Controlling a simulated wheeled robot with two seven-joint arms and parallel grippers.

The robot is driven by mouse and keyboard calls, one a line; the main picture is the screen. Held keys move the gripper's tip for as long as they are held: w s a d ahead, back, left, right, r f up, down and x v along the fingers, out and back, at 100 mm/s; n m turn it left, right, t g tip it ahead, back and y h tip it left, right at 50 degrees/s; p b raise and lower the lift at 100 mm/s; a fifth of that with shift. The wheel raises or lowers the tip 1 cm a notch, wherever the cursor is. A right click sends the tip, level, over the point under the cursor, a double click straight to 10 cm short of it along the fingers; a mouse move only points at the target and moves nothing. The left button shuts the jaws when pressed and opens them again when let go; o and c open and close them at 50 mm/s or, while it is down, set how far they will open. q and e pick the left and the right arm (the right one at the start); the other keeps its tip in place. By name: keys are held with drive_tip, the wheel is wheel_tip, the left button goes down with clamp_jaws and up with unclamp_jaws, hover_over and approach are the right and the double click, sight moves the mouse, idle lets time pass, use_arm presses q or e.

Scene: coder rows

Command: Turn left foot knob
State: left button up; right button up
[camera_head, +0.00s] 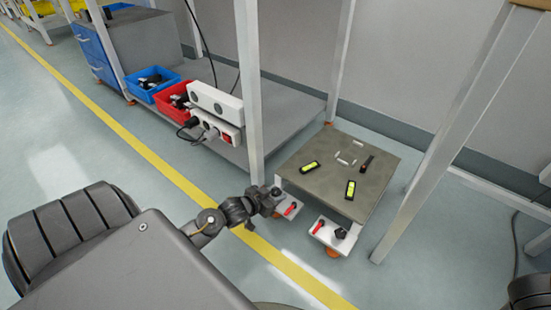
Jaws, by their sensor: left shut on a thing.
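A low coder unit with a grey top plate (345,165) stands on the floor. At its front are two white corner brackets. The left bracket (282,214) carries a red lever (291,208) and a dark left foot knob (276,191). My left gripper (271,197) reaches in from the left and is shut on this left knob, which its fingers partly hide. The right bracket (328,242) has a red lever (319,227) and a black knob (340,233) in plain sight, with an orange foot below. My right gripper is not in view.
White frame posts rise left (250,90) and right (450,140) of the unit. A power strip box (216,103), a red bin (176,104) and a blue bin (151,86) sit at the upper left. A yellow line (150,158) crosses the open floor.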

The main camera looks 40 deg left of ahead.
use_arm(q)
drive_tip(key=m+h+p, duration=0.1)
drive_tip(key=p, duration=0.1)
drive_tip(key=m+h+p, duration=0.1)
drive_tip(key=h+p, duration=0.1)
drive_tip(key=shift+w+a+r+m+g, duration=0.1)
drive_tip(key=shift+a+r+m+g, duration=0.1)
drive_tip(key=shift+r+m+g, duration=0.15)
drive_tip(key=shift+f+m+h, duration=0.15)
drive_tip(key=shift+m+h, duration=0.3)
drive_tip(key=shift+h, duration=0.05)
drive_tip(key=shift+d+f+m+g+h, duration=0.1)
drive_tip(key=shift+f+m+g+h, duration=0.1)
drive_tip(key=shift+m+g+h, duration=0.55)
drive_tip(key=o, duration=0.9)
drive_tip(key=shift+o, duration=0.2)
